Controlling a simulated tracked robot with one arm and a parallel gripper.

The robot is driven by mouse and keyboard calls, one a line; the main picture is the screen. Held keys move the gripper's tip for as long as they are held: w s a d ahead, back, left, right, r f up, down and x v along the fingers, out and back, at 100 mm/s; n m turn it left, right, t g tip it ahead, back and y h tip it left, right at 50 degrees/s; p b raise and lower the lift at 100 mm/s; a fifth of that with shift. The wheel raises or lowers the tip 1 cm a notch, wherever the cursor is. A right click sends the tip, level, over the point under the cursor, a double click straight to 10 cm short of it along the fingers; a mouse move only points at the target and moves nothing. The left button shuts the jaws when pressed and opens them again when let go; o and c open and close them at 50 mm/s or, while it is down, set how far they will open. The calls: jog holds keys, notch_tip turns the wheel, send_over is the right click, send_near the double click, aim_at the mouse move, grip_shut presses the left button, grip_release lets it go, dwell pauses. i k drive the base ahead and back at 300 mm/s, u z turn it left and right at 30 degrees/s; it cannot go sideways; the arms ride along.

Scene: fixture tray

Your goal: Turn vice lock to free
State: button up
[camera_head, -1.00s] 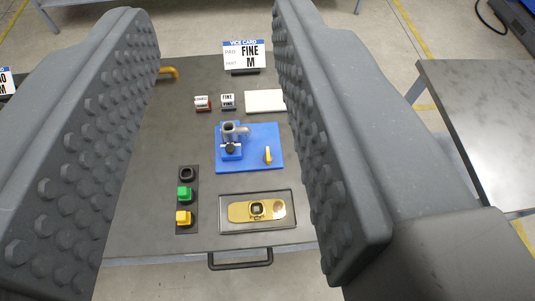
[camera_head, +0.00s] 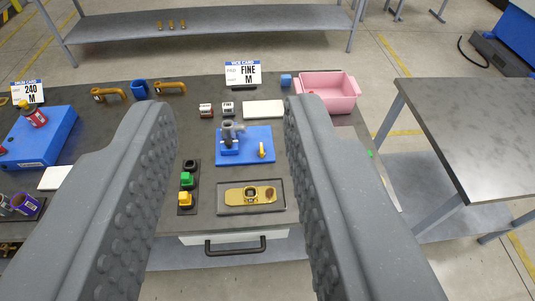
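The blue vice fixture (camera_head: 232,159) sits mid-table, seen between my gripper's fingers. A grey cylindrical vice part (camera_head: 228,133) stands on its left side. The small yellow lock lever (camera_head: 262,150) is on its right side and points roughly away from me. A card reading "FINE M" (camera_head: 243,73) stands behind it. My gripper (camera_head: 228,112) is open and empty, its two dark studded fingers wide apart above the table and clear of the fixture.
A tray with a brass part (camera_head: 250,195) and a black strip with green and yellow blocks (camera_head: 187,187) lie nearer. A pink bin (camera_head: 328,91) stands back right. A blue fixture (camera_head: 40,137) is at left. A drawer handle (camera_head: 235,246) sticks out at the front.

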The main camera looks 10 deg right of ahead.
aim_at(261, 153)
jog(key=z, duration=0.3)
jog(key=i, duration=1.1)
jog(key=u, duration=0.35)
